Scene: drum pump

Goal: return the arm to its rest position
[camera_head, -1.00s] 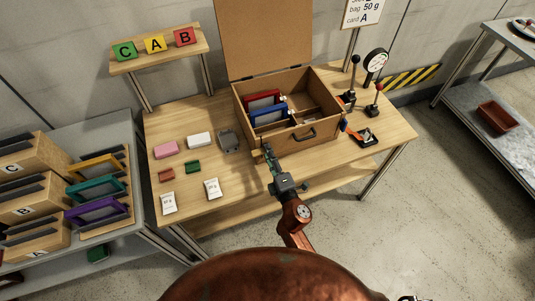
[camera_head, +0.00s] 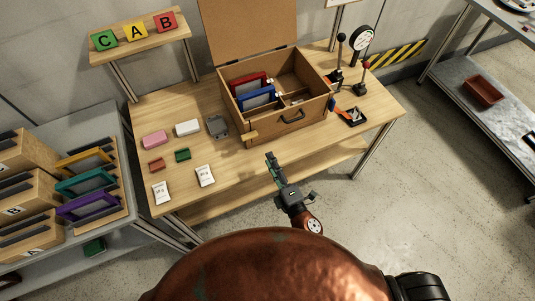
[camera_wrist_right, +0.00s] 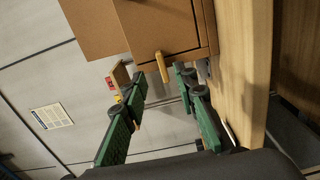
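My right gripper (camera_head: 272,159) hangs in front of the table's front edge, below the open wooden box, and touches nothing that I can see. In the right wrist view its two green fingers (camera_wrist_right: 162,88) stand apart with nothing between them. Beyond them are the box front (camera_wrist_right: 160,28) and its small wooden tab (camera_wrist_right: 162,66). The wooden box (camera_head: 272,134) stands on the table with its lid up. A red frame (camera_head: 247,84) and a blue frame (camera_head: 256,99) stand inside it. My left gripper is not in view.
The table (camera_head: 223,151) carries small blocks, white packets and a grey device (camera_head: 217,126) left of the box. Levers and a dial gauge (camera_head: 362,39) stand at its right. A rack of coloured frames (camera_head: 88,182) is at the left. The floor at the right is open.

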